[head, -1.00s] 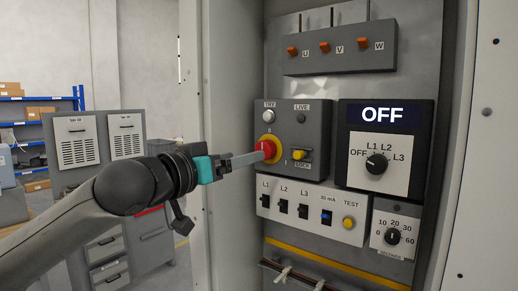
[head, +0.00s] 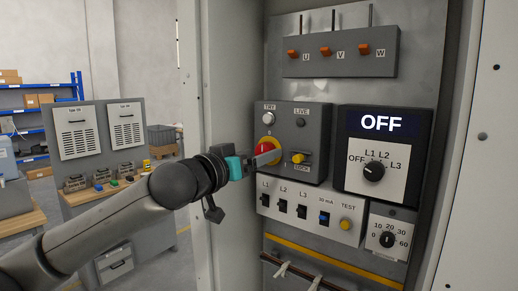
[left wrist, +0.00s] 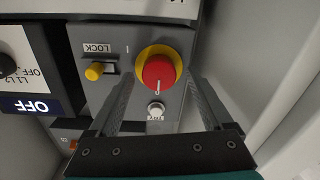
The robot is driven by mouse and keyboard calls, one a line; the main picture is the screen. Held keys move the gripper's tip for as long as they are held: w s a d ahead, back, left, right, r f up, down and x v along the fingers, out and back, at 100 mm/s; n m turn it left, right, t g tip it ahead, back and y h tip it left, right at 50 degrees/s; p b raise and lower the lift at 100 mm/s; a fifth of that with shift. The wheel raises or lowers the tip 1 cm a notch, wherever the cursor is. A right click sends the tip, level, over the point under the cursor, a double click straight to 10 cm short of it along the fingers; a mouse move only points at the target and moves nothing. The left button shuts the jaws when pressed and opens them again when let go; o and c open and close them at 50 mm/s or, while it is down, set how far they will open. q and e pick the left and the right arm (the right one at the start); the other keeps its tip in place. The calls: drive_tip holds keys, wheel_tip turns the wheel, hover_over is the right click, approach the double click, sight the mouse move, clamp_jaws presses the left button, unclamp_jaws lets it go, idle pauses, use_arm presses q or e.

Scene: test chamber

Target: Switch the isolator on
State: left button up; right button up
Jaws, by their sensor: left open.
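The isolator is a round red knob (head: 262,149) on a yellow ring, on a dark grey box inside the cabinet. In the left wrist view, which is upside down, the red knob (left wrist: 158,72) shows a white mark on the side toward the TRY button (left wrist: 155,110). In the head view that is up, toward the 0. My left gripper (head: 268,157) is open at the knob. In the wrist view its fingers (left wrist: 160,82) lie one on each side of the knob, with gaps; contact cannot be told. In the head view a finger partly hides the knob. The display (head: 381,122) reads OFF.
A yellow LOCK tab (head: 298,158) sits close right of the knob. Below is a white strip (head: 310,216) of switches with a yellow TEST button. A selector dial (head: 374,171) and a timer dial (head: 387,240) are at right. The cabinet's side wall (head: 228,90) stands close left.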

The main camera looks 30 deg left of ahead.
use_arm(q)
drive_tip(key=shift+w+d, duration=0.1)
drive_tip(key=shift+w, duration=0.2)
clamp_jaws()
idle(0.6)
